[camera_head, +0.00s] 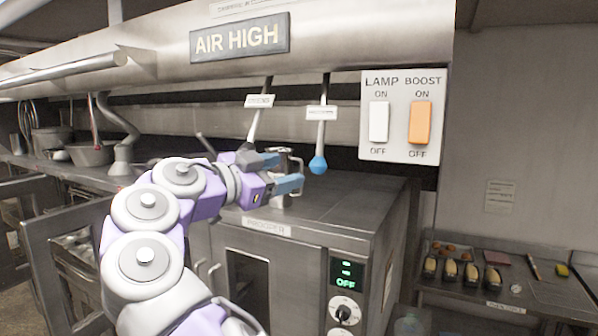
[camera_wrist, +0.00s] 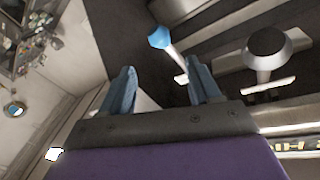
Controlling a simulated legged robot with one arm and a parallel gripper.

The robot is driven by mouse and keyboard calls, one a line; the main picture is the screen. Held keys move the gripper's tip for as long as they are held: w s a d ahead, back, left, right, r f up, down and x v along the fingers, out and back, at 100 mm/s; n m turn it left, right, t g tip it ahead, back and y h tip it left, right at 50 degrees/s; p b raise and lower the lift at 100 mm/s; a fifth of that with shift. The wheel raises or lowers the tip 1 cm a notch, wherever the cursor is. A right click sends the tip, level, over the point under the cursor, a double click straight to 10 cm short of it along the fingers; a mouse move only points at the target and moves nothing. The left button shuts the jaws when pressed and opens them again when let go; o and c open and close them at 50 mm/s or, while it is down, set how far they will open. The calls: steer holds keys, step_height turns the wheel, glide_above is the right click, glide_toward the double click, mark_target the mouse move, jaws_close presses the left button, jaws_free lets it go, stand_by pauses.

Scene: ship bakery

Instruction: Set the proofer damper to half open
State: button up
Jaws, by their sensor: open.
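Two damper levers hang below the AIR HIGH duct, each with a small white tag too small to read; I cannot tell from the tags which serves the proofer. The right lever ends in a blue knob (camera_head: 318,164). The left lever (camera_head: 254,124) slants down to the left, its lower end close to my gripper. My gripper (camera_head: 290,172) is open and empty, left of the blue knob and above the proofer (camera_head: 262,248). In the wrist view, the blue knob (camera_wrist: 160,38) shows beyond and between my open fingers (camera_wrist: 160,78). A dark grey knob (camera_wrist: 266,42) shows to the right.
The duct (camera_head: 340,32) runs above my arm. A switch panel (camera_head: 399,116) with LAMP and BOOST rockers is right of the levers. The proofer's top lies below the gripper, and its display reads OFF. Pots (camera_head: 90,153) stand at left; a tray table (camera_head: 510,290) is at lower right.

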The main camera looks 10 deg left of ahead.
mark_target(324, 163)
steer(key=v, duration=0.5)
steer(key=x, duration=0.6)
steer(key=p+x, duration=0.1)
steer(key=x, duration=1.2)
steer(key=shift+a+f+p, duration=0.1)
steer(key=shift+f+p, duration=0.15)
steer(key=shift+p, duration=0.05)
jaws_close()
